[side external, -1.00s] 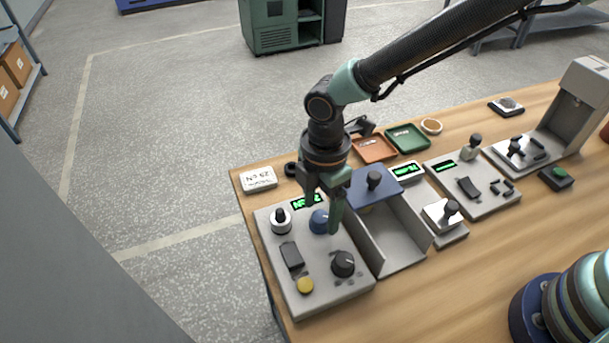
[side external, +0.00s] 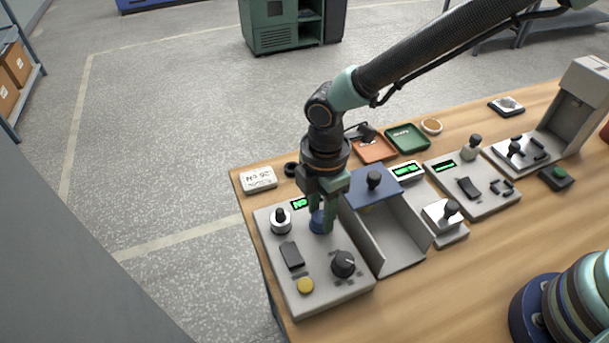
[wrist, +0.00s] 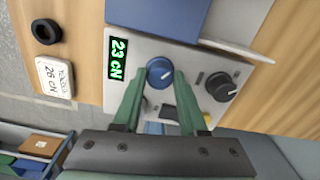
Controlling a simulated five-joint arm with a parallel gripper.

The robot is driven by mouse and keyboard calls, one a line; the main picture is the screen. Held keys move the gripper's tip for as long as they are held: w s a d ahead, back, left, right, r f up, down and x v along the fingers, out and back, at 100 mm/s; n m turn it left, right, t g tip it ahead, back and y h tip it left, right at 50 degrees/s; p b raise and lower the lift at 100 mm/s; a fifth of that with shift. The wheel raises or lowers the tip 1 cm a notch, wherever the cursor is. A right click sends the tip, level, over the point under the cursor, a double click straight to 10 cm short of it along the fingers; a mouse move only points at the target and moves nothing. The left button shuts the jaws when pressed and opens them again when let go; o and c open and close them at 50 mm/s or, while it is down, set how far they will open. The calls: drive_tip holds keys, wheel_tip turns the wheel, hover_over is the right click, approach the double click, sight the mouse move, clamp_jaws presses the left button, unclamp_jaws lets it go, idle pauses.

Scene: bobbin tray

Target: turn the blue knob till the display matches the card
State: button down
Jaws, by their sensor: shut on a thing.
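The blue knob (side external: 318,224) is on the grey panel (side external: 335,296) at the table's near left corner. My gripper (side external: 322,226) points down with its two green fingers shut on the knob, one on each side. In the wrist view the knob (wrist: 160,73) sits between the fingertips (wrist: 162,76), with a pale pointer mark on it. The display (wrist: 117,59) reads 23 cN in green. The white card (wrist: 55,79) reads 26 cN under a small word. In the side view the display (side external: 299,203) is partly hidden by my gripper, and the card (side external: 258,179) lies behind the panel.
A white-ringed black knob (side external: 281,221), a black rocker (side external: 292,256), a yellow button (side external: 305,286) and a black dial (side external: 343,263) share the panel. A blue-topped tray (side external: 400,255) stands close to its right. A black ring (side external: 290,169) lies near the card.

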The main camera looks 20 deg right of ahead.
drive_tip(key=m, duration=0.4)
drive_tip(key=shift+r+m, duration=0.1)
drive_tip(key=shift+m, duration=0.2)
drive_tip(key=m, duration=0.9)
drive_tip(key=shift+a, duration=0.1)
drive_tip(key=shift+m, duration=1.7)
drive_tip(key=shift+c, duration=2.2)
unclamp_jaws()
drive_tip(key=shift+r, duration=0.1)
